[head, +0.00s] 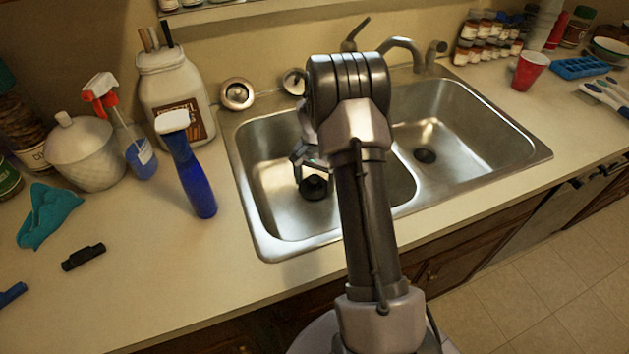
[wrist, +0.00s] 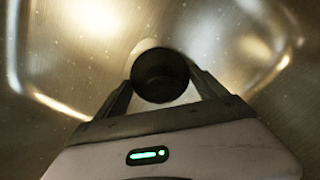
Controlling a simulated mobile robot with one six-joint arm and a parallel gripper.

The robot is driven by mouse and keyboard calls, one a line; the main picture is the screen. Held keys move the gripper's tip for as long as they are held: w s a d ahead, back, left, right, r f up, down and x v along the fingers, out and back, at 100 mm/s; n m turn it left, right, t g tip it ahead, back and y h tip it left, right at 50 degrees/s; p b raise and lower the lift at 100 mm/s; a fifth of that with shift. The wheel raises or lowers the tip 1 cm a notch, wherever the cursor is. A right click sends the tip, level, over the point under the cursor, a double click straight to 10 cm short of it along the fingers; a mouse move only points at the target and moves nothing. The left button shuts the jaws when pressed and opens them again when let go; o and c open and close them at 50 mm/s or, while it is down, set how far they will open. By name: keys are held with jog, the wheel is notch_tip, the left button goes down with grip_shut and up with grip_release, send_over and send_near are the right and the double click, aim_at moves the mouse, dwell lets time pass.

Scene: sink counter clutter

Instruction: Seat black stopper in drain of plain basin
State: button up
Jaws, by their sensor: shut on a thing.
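The black stopper (wrist: 160,75) is between the two fingers of my gripper (wrist: 161,88) in the wrist view, and the gripper is shut on it. In the head view my gripper (head: 311,168) reaches down into the left basin (head: 262,190), with the dark stopper (head: 314,187) low over its floor. A pale ring shows behind the stopper in the wrist view, but the stopper hides what lies beneath it. I cannot tell whether the stopper touches the basin. The right basin (head: 480,150) has an open dark drain (head: 425,156).
The faucet (head: 400,48) stands behind the basins. A red cup (head: 529,70) stands at right. A teal cloth (head: 48,215) and a black object (head: 83,257) lie at left.

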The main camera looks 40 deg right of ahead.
jog(key=shift+f, duration=0.4)
jog(key=o, duration=1.3)
jog(key=shift+r, duration=0.1)
notch_tip(320, 180, up, 17)
jog(key=p, duration=0.6)
jog(key=shift+r, duration=0.2)
